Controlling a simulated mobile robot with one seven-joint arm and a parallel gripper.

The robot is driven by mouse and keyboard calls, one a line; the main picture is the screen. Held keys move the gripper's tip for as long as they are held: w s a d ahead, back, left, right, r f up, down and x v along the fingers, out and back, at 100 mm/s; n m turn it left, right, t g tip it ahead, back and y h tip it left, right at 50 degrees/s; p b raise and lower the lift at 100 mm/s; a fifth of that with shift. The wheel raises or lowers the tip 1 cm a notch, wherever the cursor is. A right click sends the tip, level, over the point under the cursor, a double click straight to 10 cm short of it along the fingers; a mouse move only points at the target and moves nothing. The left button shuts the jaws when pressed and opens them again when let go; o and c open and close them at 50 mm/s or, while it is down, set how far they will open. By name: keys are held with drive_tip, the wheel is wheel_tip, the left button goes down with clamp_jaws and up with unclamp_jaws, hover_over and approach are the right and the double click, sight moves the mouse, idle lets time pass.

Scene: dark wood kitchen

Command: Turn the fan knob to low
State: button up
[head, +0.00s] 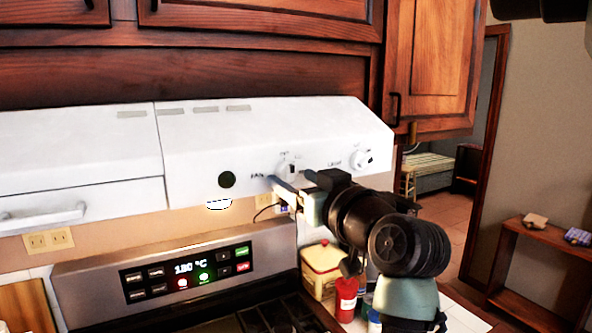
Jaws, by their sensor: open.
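The fan knob (290,169) is a small round white knob on the front of the white range hood (215,140), just right of the FAN label. A small mark reading OFF seems to sit above it; the knob's exact pointing is too small to tell. My gripper (289,179) is open, with its pale blue fingertips in front of the hood panel, one at the lower left of the knob and one at its lower right. I cannot tell whether either finger touches the knob. The gripper is empty.
A second knob, labelled LIGHT (361,160), is to the right on the same panel. A dark round spot (227,180) is to the left. Below are the stove's control panel (185,272), a cream canister (321,268) and a red bottle (346,297). Wooden cabinets (430,65) hang above.

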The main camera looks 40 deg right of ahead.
drive_tip(key=shift+w, duration=0.25)
clamp_jaws()
drive_tip(key=shift+m, duration=0.4)
drive_tip(key=m+p, duration=0.1)
drive_tip(key=m, duration=0.3)
drive_tip(key=shift+a+m, duration=0.1)
drive_tip(key=shift+m, duration=0.2)
drive_tip(key=shift+m+p, duration=0.85)
drive_tip(key=shift+m, duration=1.35)
